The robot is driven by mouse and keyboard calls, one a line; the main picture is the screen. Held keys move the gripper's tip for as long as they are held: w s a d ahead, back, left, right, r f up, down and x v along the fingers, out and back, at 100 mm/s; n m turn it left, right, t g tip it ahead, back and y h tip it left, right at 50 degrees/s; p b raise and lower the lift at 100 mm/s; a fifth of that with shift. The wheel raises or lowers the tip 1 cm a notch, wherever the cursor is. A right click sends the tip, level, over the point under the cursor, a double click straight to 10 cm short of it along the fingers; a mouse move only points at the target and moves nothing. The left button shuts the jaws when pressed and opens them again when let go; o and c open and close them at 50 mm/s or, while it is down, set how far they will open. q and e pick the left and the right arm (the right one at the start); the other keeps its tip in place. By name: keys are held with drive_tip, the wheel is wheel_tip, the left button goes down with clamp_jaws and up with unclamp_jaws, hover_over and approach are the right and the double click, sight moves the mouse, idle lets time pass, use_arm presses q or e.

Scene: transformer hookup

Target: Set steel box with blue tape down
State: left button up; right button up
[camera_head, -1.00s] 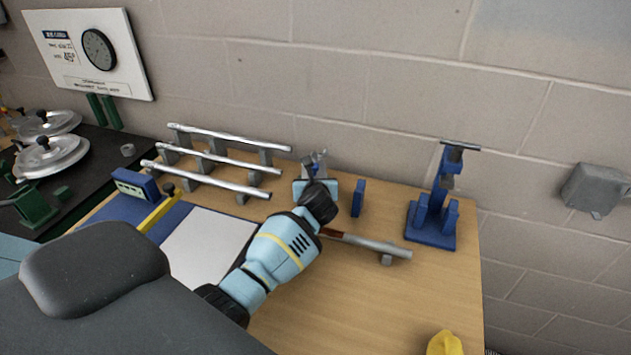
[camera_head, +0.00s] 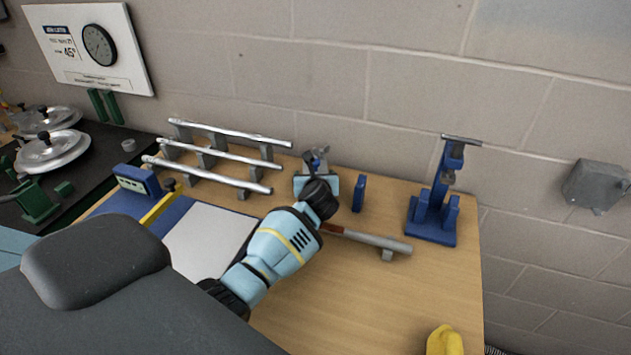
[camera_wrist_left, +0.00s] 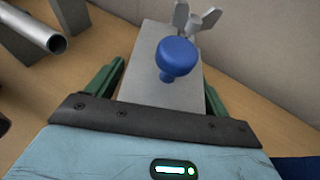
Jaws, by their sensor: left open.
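In the left wrist view a grey steel box (camera_wrist_left: 160,93) with a round blue knob (camera_wrist_left: 177,57) on top lies between the green fingers of my left gripper (camera_wrist_left: 163,85). A grey wing nut (camera_wrist_left: 192,17) shows at its far end. The fingers are open, one on each side of the box; I cannot tell whether they touch it. No blue tape shows on the visible faces. In the head view my left gripper (camera_head: 316,185) is low over the wooden table, its fingers hidden. Only a small grey and blue part of the box (camera_head: 316,158) shows behind it. My right gripper is not in view.
Silver tubes (camera_head: 215,175) lie on grey supports to the left. A small blue block (camera_head: 358,194), a grey pipe (camera_head: 375,241) and a blue stand (camera_head: 433,215) are to the right. A yellow object (camera_head: 444,341) is at the lower right. The table's right front is mostly bare.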

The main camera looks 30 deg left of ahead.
use_arm(q)
drive_tip(key=p+v, duration=0.1)
drive_tip(key=v, duration=0.9)
drive_tip(key=shift+s+d+r+p, duration=0.15)
drive_tip(key=shift+r+p, duration=0.1)
drive_tip(key=shift+p, duration=0.1)
drive_tip(key=shift+s+d+r, duration=0.2)
drive_tip(key=shift+s+d, duration=0.15)
drive_tip(key=shift+s, duration=0.2)
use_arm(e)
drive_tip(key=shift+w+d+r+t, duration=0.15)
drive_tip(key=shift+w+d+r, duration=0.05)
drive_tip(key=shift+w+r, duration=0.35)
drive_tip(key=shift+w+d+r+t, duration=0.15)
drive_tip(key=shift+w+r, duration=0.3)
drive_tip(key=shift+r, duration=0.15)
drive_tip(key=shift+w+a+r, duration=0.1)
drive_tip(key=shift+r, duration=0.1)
